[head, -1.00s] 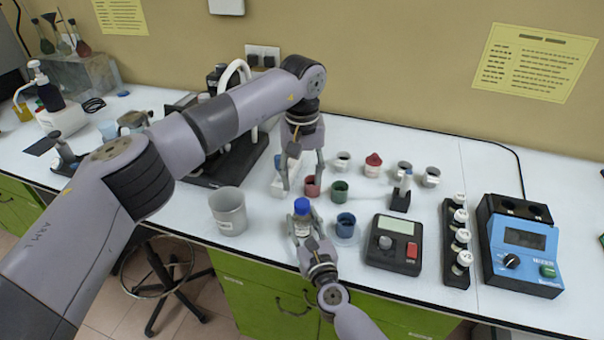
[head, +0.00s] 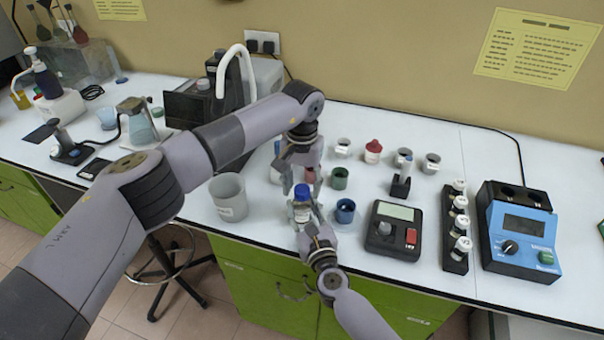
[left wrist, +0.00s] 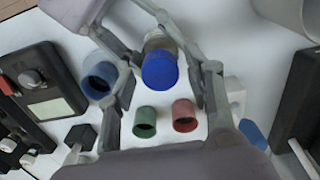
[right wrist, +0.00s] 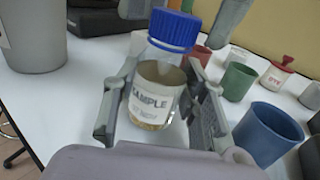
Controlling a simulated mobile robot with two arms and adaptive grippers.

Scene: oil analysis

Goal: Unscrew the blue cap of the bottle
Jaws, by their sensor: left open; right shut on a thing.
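The sample bottle (right wrist: 155,98) is clear with a white label and a blue cap (right wrist: 173,30), and it stands upright. My right gripper (right wrist: 158,112) is shut on its body below the cap. The cap also shows in the head view (head: 302,191) and the left wrist view (left wrist: 160,70). My left gripper (left wrist: 168,78) is open above the bottle, its fingers spread to either side of the cap. In the right wrist view its fingertips show at the top, with gaps beside the cap. The bottle's far side is hidden.
A blue cup (head: 345,211), a green cup (head: 339,178) and a red cup (head: 310,175) stand close to the bottle. A grey beaker (head: 229,198) is to its left. A black meter (head: 393,230) and a vial rack (head: 456,230) stand to the right.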

